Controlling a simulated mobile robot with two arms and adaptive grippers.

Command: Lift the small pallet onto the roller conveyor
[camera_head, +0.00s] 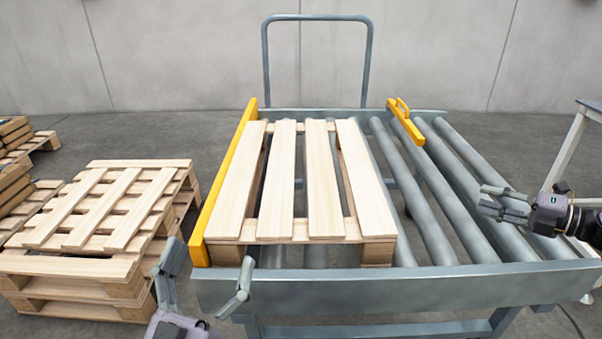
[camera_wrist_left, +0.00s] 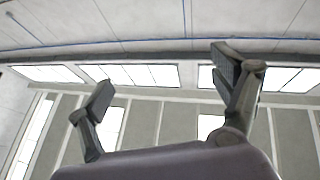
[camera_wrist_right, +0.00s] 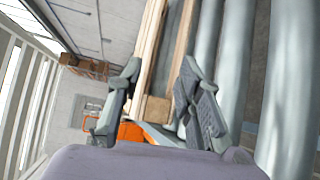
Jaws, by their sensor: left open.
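The small pallet (camera_head: 325,190), of light wood, lies flat on the roller conveyor (camera_head: 480,275) in the head view. Its left side is along the long yellow guide (camera_head: 222,185). Its near end is just behind the conveyor's front rail. My left gripper (camera_head: 208,268) is open and empty in front of the pallet's near left corner; its wrist view shows only ceiling and wall between the fingers. My right gripper (camera_head: 484,200) is open and empty over the rollers, right of the pallet and apart from it. The pallet's end (camera_wrist_right: 155,110) shows beyond its fingers in the right wrist view.
A stack of pallets (camera_head: 70,265) stands on the floor left of the conveyor, with more pallets (camera_head: 18,140) behind. A short yellow stop (camera_head: 406,122) sits at the conveyor's far side. A grey hoop handle (camera_head: 318,17) rises behind. The rollers right of the pallet are bare.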

